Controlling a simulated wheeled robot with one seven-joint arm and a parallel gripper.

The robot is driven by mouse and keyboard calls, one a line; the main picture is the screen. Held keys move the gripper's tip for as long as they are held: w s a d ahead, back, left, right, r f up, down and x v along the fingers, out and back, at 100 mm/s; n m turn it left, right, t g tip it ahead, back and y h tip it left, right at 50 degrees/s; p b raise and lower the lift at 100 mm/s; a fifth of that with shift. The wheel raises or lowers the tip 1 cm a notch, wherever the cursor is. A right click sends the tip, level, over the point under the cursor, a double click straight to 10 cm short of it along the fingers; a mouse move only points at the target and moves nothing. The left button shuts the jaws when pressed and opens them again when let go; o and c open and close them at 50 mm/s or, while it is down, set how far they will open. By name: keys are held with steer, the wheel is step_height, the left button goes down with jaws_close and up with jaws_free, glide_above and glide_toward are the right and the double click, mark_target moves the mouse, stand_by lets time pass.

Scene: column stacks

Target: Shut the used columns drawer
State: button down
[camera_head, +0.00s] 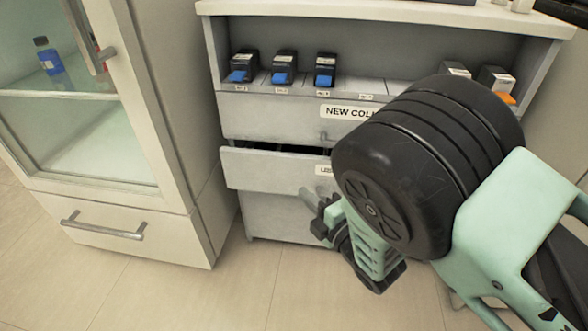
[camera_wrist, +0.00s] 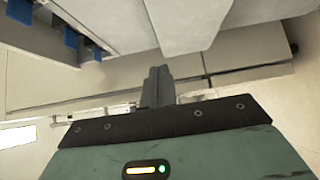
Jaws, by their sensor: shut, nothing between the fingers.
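The used columns drawer (camera_head: 265,169) is the middle drawer of the grey cabinet in the head view. It stands partly open, with a dark gap showing above its front. Its label (camera_head: 324,170) is partly hidden behind my arm. My gripper (camera_head: 306,193) is at the lower right of this drawer front, and I cannot tell whether it touches it. In the wrist view the fingers (camera_wrist: 158,86) are together and hold nothing.
Above is the new columns drawer (camera_head: 265,116), shut, below a shelf with several blue-and-black boxes (camera_head: 284,68). A white glass-door cabinet (camera_head: 160,120) stands close on the left, with a bar handle (camera_head: 103,231). Floor in front is clear.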

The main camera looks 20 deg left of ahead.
steer(key=b, duration=0.3)
glide_toward(281, 158)
steer(key=a, duration=0.4)
steer(key=shift+w+a+f+b, duration=0.1)
steer(key=shift+w+a+b, duration=0.1)
steer(key=shift+w, duration=0.25)
steer(key=shift+w+a+f+b, duration=0.1)
steer(key=shift+w+a+b, duration=0.1)
steer(key=shift+w, duration=0.2)
steer(key=shift+w+a+r, duration=0.15)
steer(key=shift+w, duration=0.5)
steer(key=shift+w, duration=0.1)
